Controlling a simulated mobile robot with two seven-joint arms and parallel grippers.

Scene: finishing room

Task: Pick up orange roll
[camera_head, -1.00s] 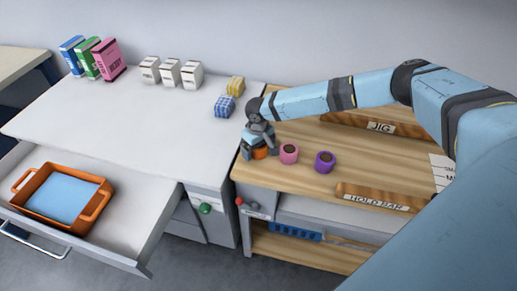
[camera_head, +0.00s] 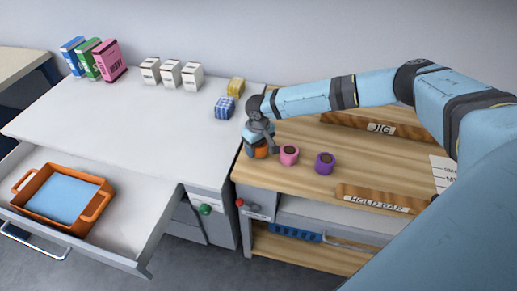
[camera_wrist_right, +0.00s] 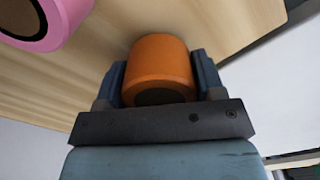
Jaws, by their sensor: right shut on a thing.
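The orange roll (camera_head: 261,152) is at the left end of the wooden bench top, with my right gripper (camera_head: 259,148) around it from above. In the right wrist view the orange roll (camera_wrist_right: 160,68) sits between the two dark fingers of my right gripper (camera_wrist_right: 160,78), which is shut on it. Whether the roll still touches the wood cannot be told. A pink roll (camera_head: 289,155) and a purple roll (camera_head: 325,163) stand to its right; the pink roll also shows in the right wrist view (camera_wrist_right: 62,15). My left gripper is not in view.
A wooden bar marked JIG (camera_head: 350,122) lies behind and a HOLD BAR (camera_head: 372,198) in front. Left of the bench, a grey table (camera_head: 120,125) holds boxes and blue and yellow blocks. An open drawer (camera_head: 128,215) contains an orange tray (camera_head: 85,222).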

